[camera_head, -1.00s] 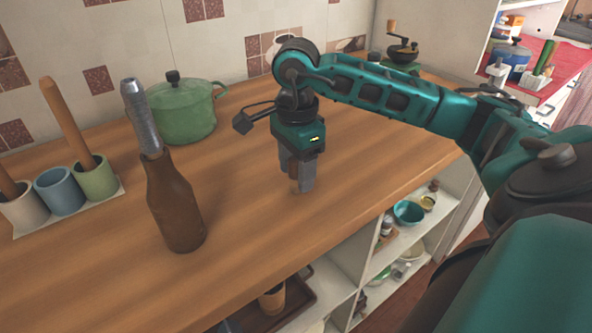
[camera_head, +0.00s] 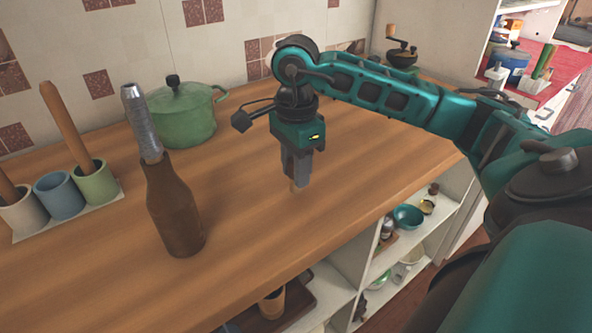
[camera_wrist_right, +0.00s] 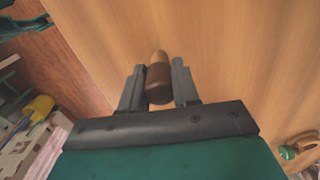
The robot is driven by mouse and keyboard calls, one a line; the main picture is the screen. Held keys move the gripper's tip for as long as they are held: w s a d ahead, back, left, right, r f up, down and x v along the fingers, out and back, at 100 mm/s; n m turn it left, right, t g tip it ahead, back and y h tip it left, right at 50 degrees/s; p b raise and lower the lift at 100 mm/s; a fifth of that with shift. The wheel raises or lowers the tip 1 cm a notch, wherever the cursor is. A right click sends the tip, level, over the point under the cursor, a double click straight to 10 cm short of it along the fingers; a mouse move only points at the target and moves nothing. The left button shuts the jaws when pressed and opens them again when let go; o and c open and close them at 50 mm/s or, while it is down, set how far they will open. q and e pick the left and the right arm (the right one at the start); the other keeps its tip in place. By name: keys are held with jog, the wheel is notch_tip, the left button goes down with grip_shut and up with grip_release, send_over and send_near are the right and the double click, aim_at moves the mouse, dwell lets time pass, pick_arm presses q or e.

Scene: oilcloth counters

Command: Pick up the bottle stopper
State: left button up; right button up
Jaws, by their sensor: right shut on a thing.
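The bottle stopper (camera_wrist_right: 159,83) has a dark brown body and a lighter tan end. In the right wrist view it sits between the two fingers of my right gripper (camera_wrist_right: 158,88). In the head view only a small tan bit of the stopper (camera_head: 294,186) shows at the fingertips. My right gripper (camera_head: 299,180) points down over the wooden counter (camera_head: 330,215) and is shut on the stopper. I cannot tell whether the stopper touches the counter. My left gripper is not in view.
A brown bottle (camera_head: 174,210) with a grey metallic piece on top stands left of my right gripper. A green lidded pot (camera_head: 182,118) stands behind it. Cups (camera_head: 60,195) on a white tray are at far left. The counter's front edge drops to open shelves (camera_head: 405,245).

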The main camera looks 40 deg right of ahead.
notch_tip(320, 180, up, 8)
jog(key=shift+w+p, duration=0.1)
jog(key=shift+p, duration=0.4)
notch_tip(320, 180, up, 11)
jog(key=p, duration=0.5)
